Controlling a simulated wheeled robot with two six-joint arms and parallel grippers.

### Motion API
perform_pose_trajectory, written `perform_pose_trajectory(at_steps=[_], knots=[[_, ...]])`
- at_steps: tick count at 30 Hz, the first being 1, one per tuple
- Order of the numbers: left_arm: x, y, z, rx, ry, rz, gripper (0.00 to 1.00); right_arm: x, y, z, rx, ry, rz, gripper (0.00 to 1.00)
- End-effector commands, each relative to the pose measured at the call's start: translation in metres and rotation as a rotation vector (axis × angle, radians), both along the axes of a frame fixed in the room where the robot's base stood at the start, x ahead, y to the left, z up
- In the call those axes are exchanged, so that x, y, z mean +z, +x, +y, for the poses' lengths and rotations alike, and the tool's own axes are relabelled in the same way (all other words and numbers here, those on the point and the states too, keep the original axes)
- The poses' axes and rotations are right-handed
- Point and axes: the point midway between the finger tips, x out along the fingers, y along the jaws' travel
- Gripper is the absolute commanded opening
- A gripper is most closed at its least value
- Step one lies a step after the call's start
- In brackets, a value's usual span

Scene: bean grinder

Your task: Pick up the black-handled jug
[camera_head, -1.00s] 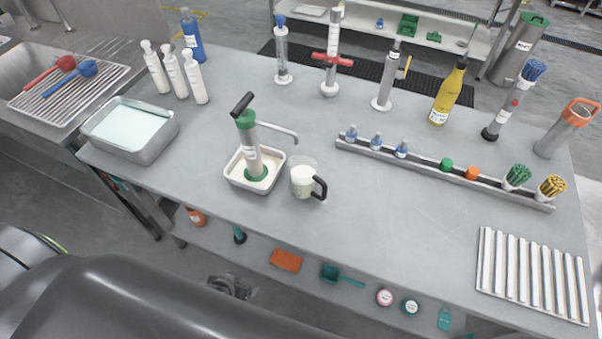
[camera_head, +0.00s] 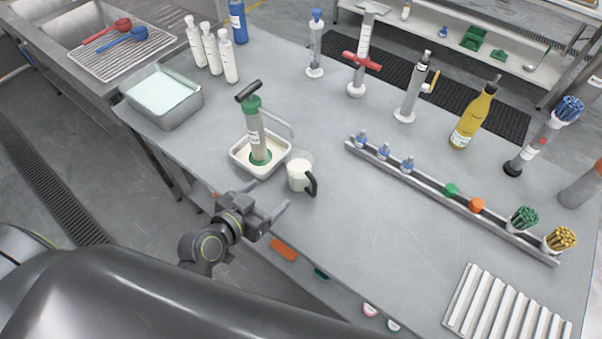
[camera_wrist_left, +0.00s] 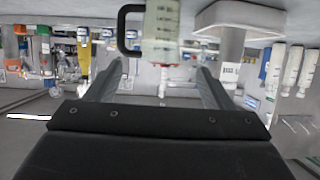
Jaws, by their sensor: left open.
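The jug (camera_head: 297,169) is a clear cup with white contents and a black handle (camera_head: 312,184). It stands upright on the grey table, just right of the white tray, with its handle toward the front right. My left gripper (camera_head: 268,199) is open and empty at the table's front edge, in front of the jug and apart from it. In the left wrist view, which looks upside down, the jug (camera_wrist_left: 160,28) is at the top centre beyond the open fingers (camera_wrist_left: 160,76), its black handle at the left. My right gripper is not in view.
A green-topped pump (camera_head: 256,135) stands in the white tray (camera_head: 237,160) close beside the jug, its thin spout reaching out behind the jug. A long rack (camera_head: 430,190) with small bottles and brushes lies to the right.

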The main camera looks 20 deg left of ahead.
Motion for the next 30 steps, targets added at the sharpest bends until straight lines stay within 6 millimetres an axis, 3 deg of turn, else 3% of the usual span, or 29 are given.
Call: perform_pose_trajectory(at_steps=[12, 23, 30], knots=[[-0.025, 0.062, -0.019, 0.001, -0.001, 0.001, 0.75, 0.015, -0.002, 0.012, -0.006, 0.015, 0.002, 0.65], [-0.035, 0.082, -0.025, 0.001, -0.001, 0.002, 0.75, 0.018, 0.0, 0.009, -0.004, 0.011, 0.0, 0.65], [-0.046, 0.11, -0.033, 0.0, -0.003, 0.002, 0.75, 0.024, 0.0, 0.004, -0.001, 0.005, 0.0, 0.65]])
